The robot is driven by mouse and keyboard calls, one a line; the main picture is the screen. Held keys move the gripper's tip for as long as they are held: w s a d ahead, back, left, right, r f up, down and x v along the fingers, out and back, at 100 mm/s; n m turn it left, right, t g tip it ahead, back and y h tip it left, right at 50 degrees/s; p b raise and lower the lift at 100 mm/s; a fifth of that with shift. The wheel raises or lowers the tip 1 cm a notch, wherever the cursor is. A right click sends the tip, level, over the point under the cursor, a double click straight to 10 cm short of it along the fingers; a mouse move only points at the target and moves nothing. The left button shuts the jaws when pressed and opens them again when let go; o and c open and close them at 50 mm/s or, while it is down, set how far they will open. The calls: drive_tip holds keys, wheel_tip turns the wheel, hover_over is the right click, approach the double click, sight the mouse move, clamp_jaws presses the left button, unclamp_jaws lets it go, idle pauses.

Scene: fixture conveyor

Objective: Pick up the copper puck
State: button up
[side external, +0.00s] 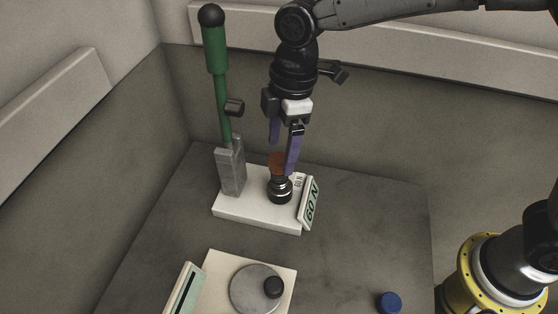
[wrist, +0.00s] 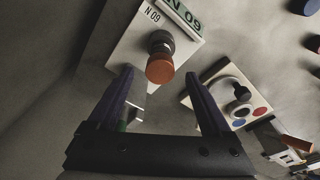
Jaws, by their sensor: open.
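The copper puck (wrist: 160,70) is an orange-brown disc on top of a dark round post (side external: 280,190). The post stands on a white base plate (side external: 245,211) marked "60 N". In the side view the copper puck (side external: 277,160) shows between the fingers, partly hidden by the near one. My gripper (side external: 283,157) is open, points down and holds nothing. In the wrist view the puck appears ahead, between the tips of my gripper (wrist: 159,75). I cannot tell whether either finger touches it.
A lever with a green handle (side external: 216,50) stands on the same plate, left of the post. A second plate with a grey disc (side external: 250,285) and a dark knob lies in front. A dark blue round piece (side external: 389,302) sits front right. The table's right middle is clear.

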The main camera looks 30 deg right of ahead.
sight(276, 160)
drive_tip(key=shift+a+f, duration=0.15)
drive_tip(key=shift+f, duration=0.95)
clamp_jaws()
